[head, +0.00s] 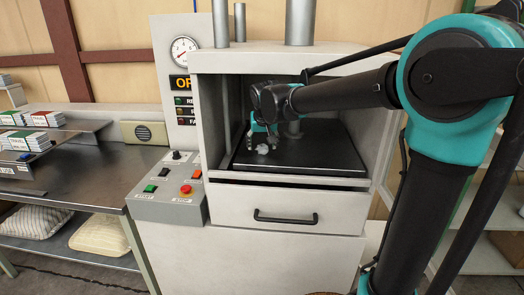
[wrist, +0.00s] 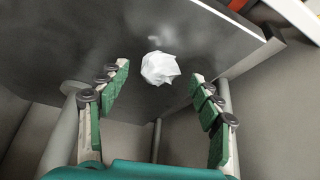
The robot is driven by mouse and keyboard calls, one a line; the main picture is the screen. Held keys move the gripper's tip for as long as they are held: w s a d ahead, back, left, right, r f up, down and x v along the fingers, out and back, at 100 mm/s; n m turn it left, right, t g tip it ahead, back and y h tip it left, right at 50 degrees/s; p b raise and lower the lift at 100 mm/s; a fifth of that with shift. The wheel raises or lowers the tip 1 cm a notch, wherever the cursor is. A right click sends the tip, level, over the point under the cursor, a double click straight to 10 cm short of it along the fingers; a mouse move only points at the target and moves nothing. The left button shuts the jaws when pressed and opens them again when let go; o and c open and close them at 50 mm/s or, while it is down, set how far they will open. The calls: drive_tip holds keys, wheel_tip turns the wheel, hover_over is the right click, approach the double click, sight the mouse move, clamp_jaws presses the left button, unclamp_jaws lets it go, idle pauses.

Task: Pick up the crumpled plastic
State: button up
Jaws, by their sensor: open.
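The crumpled plastic (wrist: 160,68) is a small white wad on the dark plate (wrist: 75,40) inside the machine. In the head view the crumpled plastic (head: 263,149) lies on the left part of the black plate (head: 320,158). My gripper (wrist: 162,82) is open, with its green-padded fingers on either side of the wad and a gap on both sides. In the head view my gripper (head: 264,143) reaches into the machine's opening, right by the wad. The arm hides part of the chamber's back.
The white machine (head: 280,235) surrounds the plate with side walls and a top; a drawer with a black handle (head: 286,217) is below. A control box (head: 168,190) stands at its left. A metal table (head: 80,170) with stacked boxes is further left.

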drive_tip(key=shift+w+f, duration=0.1)
drive_tip(key=shift+w, duration=0.5)
drive_tip(key=shift+w+a+f, duration=0.1)
drive_tip(key=shift+w+f, duration=0.05)
drive_tip(key=shift+f, duration=0.3)
drive_tip(key=c, duration=0.8)
drive_tip(key=shift+r, duration=0.2)
